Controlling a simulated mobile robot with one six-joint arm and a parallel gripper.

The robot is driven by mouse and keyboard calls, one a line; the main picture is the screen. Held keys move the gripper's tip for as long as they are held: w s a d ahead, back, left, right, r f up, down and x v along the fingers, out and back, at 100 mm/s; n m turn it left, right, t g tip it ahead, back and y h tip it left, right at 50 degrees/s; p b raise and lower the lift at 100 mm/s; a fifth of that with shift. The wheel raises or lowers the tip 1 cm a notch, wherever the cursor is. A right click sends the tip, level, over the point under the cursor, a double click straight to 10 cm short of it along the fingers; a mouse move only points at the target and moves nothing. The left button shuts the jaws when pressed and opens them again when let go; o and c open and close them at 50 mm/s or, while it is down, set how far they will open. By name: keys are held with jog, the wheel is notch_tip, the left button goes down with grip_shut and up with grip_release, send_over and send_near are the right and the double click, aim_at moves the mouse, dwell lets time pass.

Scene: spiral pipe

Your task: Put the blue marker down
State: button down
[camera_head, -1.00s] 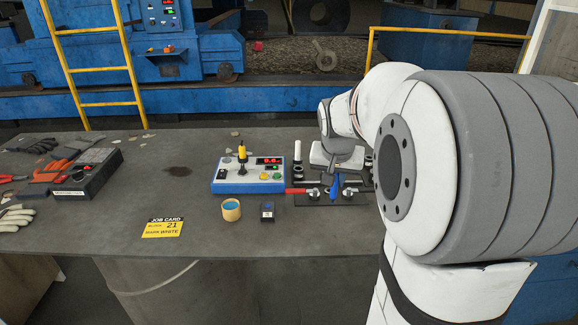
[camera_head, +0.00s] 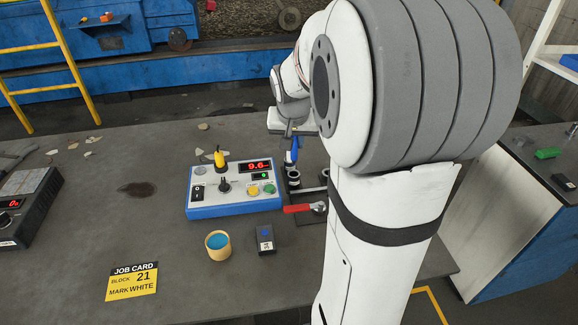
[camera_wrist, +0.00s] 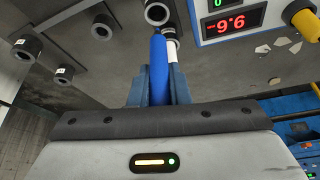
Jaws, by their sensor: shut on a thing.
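The blue marker (camera_wrist: 159,70) is held between the blue fingers of my gripper (camera_wrist: 158,88) in the wrist view. My gripper is shut on it. In the head view the blue marker (camera_head: 294,150) shows below my gripper (camera_head: 291,138), over the dark rack with black holders (camera_head: 293,180), behind the control box's right end. A white marker (camera_wrist: 172,50) shows just beyond the blue one in the wrist view, close to a holder. Whether the blue marker touches anything below cannot be told.
The control box (camera_head: 232,205) with display and knobs stands left of the rack. A job card (camera_head: 132,281) lies at the front left. The table between is clear.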

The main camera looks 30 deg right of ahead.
aim_at(294, 159)
jog(key=shift+f, duration=3.45)
jog(key=shift+f+b, duration=0.25)
jog(key=shift+b, duration=0.05)
jog(key=c, duration=1.4)
grip_release()
jog(key=shift+r, duration=0.15)
jog(key=shift+o, duration=0.2)
